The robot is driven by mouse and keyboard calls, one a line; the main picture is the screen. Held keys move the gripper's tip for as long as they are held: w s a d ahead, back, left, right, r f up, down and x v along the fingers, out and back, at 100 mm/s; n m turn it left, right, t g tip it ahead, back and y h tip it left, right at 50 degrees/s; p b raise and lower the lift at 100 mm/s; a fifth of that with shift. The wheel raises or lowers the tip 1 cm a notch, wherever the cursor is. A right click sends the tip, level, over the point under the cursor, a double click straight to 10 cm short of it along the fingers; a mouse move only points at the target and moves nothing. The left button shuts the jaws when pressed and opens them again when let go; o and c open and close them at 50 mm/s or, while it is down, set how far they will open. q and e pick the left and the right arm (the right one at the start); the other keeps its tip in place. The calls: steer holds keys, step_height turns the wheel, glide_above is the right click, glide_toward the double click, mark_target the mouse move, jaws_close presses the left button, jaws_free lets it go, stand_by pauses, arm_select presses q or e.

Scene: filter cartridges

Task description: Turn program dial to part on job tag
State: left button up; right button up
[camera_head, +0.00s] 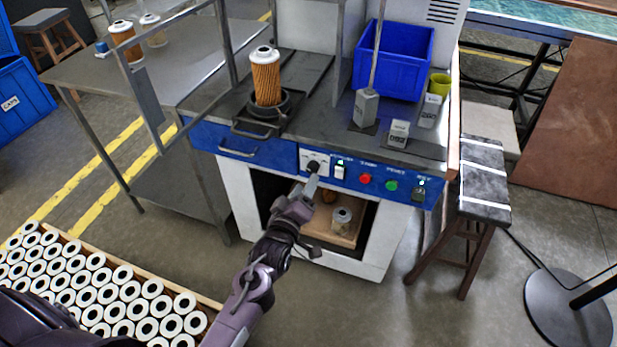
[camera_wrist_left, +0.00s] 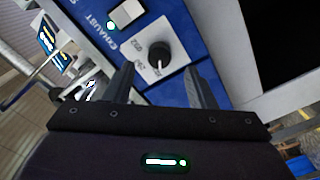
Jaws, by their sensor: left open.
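The program dial (camera_head: 313,166) is a black knob on a white plate on the blue front panel. It also shows in the left wrist view (camera_wrist_left: 160,54), with a white pointer line toward the gripper side and small printed labels around it, too small to read surely. My left gripper (camera_head: 310,187) is open in front of the dial. In the left wrist view its two fingers (camera_wrist_left: 160,78) stand on either side of the knob's near side, apart from each other; contact cannot be told. A small grey tag block (camera_head: 398,134) with printed characters stands on the bench top, possibly the job tag. My right gripper is out of view.
Right of the dial are a white switch (camera_head: 339,171), a red button (camera_head: 365,179) and a green button (camera_head: 391,186). An orange filter cartridge (camera_head: 265,80) stands in a black holder. A blue bin (camera_head: 394,62) is behind. A crate of white-topped cartridges (camera_head: 206,306) lies lower left.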

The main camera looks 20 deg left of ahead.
arm_select(q)
steer(key=shift+s, duration=1.65)
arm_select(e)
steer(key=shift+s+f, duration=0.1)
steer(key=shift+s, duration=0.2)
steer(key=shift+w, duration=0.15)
